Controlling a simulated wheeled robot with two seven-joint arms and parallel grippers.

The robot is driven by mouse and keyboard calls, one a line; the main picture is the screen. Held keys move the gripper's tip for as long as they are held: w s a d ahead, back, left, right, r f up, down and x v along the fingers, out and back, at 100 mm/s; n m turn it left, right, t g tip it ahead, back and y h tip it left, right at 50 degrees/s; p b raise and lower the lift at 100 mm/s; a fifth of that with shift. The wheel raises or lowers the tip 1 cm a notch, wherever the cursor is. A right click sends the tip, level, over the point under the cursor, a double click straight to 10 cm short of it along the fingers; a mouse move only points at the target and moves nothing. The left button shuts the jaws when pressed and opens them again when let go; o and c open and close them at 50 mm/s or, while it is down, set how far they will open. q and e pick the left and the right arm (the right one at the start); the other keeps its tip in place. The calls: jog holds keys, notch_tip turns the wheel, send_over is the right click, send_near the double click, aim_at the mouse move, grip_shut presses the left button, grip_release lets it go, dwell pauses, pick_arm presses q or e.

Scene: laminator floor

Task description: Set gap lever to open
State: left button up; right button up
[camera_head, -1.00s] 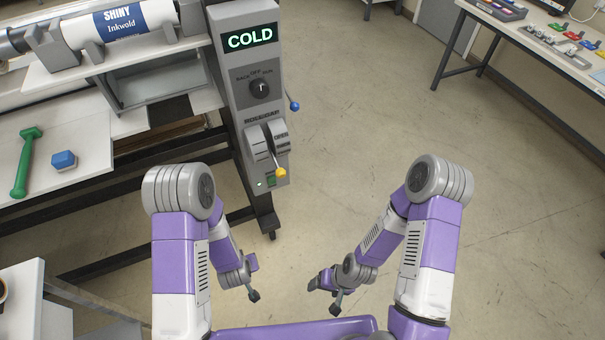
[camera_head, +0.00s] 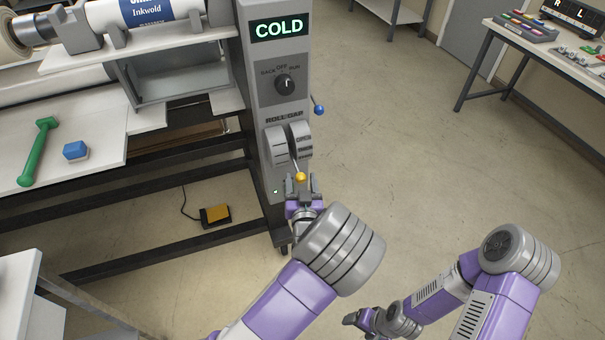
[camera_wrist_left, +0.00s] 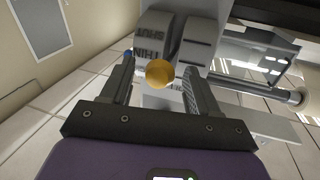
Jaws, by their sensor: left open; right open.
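The gap lever is a thin grey rod with a yellow-orange knob (camera_head: 300,177). It comes out of the slot in the curved ROLL GAP housing (camera_head: 290,143) on the front of the grey control panel (camera_head: 269,100). The end marked OPEN is on the housing's right side. My left gripper (camera_head: 302,187) is open at the knob. In the left wrist view the knob (camera_wrist_left: 159,73) shows between the two spread fingers (camera_wrist_left: 157,88), with room on both sides. SHUT and THIN markings show on the housing there. My right gripper (camera_head: 362,318) is low and away from the machine, empty.
Above the lever are a selector dial (camera_head: 285,84) and a COLD display (camera_head: 279,26). A blue-knobbed handle (camera_head: 319,110) sticks out at the panel's right side. A yellow foot pedal (camera_head: 214,215) lies on the floor.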

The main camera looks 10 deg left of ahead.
aim_at(294, 161)
pick_arm(q)
jog(key=x, duration=0.3)
jog(key=shift+w+a, duration=0.1)
jog(key=shift+w, duration=0.2)
grip_shut()
